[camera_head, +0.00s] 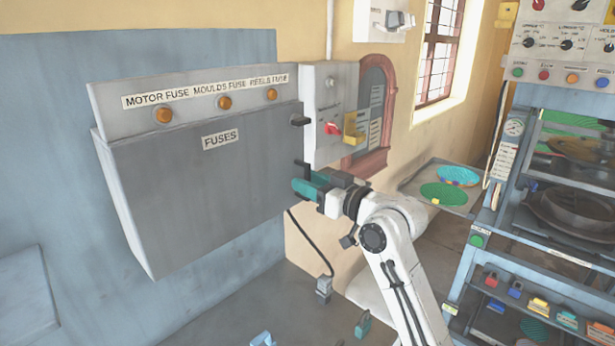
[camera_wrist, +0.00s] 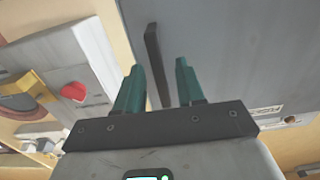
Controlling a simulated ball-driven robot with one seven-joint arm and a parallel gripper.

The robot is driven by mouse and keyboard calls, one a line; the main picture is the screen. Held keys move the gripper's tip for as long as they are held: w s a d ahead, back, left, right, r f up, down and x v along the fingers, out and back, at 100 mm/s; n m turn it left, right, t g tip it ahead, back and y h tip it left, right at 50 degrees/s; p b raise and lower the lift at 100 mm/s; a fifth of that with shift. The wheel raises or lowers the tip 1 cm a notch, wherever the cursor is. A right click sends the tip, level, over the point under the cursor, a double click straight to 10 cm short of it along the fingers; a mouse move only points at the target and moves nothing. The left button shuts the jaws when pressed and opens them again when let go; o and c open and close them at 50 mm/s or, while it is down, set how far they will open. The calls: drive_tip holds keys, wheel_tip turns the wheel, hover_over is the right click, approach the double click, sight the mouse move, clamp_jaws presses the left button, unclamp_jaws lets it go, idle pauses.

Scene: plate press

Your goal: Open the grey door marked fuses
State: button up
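The grey door (camera_head: 190,190) with the FUSES label (camera_head: 220,139) is shut on the wall box. It fills much of the wrist view (camera_wrist: 225,50). A dark bar handle (camera_wrist: 154,60) runs along the door near its edge in the wrist view. My gripper (camera_head: 304,184) is at the lower right edge of the door. In the wrist view its teal fingers (camera_wrist: 158,68) are apart, with the bar showing between them. I cannot tell whether they touch it.
A grey switch box (camera_head: 322,85) with a red knob (camera_head: 332,128) and a yellow part (camera_head: 353,128) adjoins the door on the right. A cable hangs to a plug (camera_head: 323,288) below.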

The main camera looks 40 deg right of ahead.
drive_tip(key=shift+w, duration=0.55)
clamp_jaws()
